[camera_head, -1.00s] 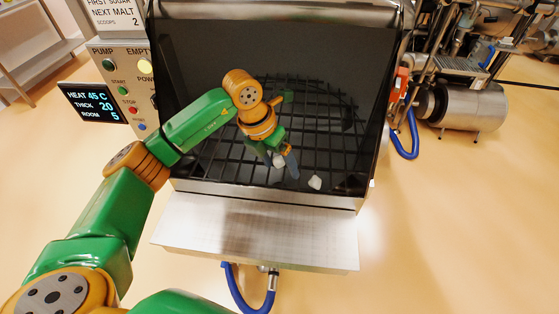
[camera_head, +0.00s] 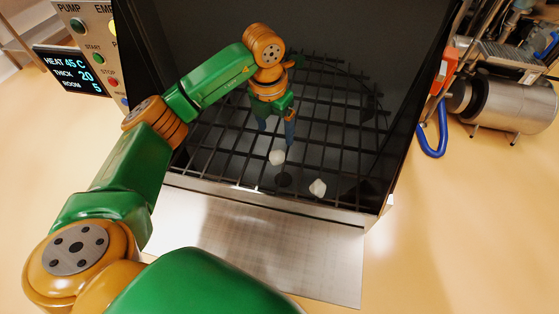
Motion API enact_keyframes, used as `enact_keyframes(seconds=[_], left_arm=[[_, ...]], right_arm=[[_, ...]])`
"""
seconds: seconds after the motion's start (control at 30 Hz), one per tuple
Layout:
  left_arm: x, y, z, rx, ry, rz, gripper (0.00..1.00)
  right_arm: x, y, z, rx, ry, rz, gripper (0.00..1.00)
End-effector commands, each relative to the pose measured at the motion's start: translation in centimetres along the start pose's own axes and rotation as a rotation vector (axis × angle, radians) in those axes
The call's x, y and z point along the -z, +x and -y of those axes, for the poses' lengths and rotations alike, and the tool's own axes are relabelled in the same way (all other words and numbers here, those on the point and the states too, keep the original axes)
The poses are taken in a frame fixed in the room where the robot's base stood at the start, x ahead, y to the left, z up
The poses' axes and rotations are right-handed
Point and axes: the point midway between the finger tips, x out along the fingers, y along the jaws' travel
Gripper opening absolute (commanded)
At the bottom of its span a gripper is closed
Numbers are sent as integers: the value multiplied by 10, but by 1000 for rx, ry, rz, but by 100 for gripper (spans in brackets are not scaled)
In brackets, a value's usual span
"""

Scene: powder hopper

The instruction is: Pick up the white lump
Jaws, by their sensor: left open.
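Two white lumps show in the hopper. One white lump (camera_head: 277,157) is just below the fingertips of my left gripper, and a dark round spot lies just below it in the picture. I cannot tell whether this lump rests on the grid or is above it. The other white lump (camera_head: 318,188) is nearer the hopper's front edge, to the right. My left gripper (camera_head: 276,133) points down over the grid with its blue fingers apart and nothing seen between them. My right gripper is not in view.
A black bar grid (camera_head: 335,150) covers the hopper floor between dark side walls. A metal front ledge (camera_head: 290,258) lies before it. A control panel with a display (camera_head: 75,73) stands at left. A metal cylinder (camera_head: 510,105) and blue hose (camera_head: 433,140) are at right.

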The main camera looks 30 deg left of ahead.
Motion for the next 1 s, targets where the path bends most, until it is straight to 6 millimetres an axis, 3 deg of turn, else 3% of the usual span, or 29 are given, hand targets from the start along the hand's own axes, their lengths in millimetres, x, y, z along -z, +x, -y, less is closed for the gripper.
enact_keyframes(seconds=[0.03, 0.13, 0.33, 0.6, 0.83, 0.87, 1.0], left_arm=[[2, 15, 0, 0, 0, 0, 83], [3, 24, 0, 0, 0, 0, 83], [4, 40, 0, 1, 1, -4, 83], [9, 88, 1, 2, 0, -3, 83], [8, 93, 0, 1, 0, 2, 83], [8, 93, 0, 1, 0, 2, 80], [8, 93, 0, 1, 0, 1, 42]], right_arm=[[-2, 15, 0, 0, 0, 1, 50], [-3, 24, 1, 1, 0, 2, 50], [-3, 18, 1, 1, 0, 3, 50], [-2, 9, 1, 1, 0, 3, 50], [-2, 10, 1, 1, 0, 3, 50], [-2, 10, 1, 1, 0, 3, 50], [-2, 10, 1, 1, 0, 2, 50]])
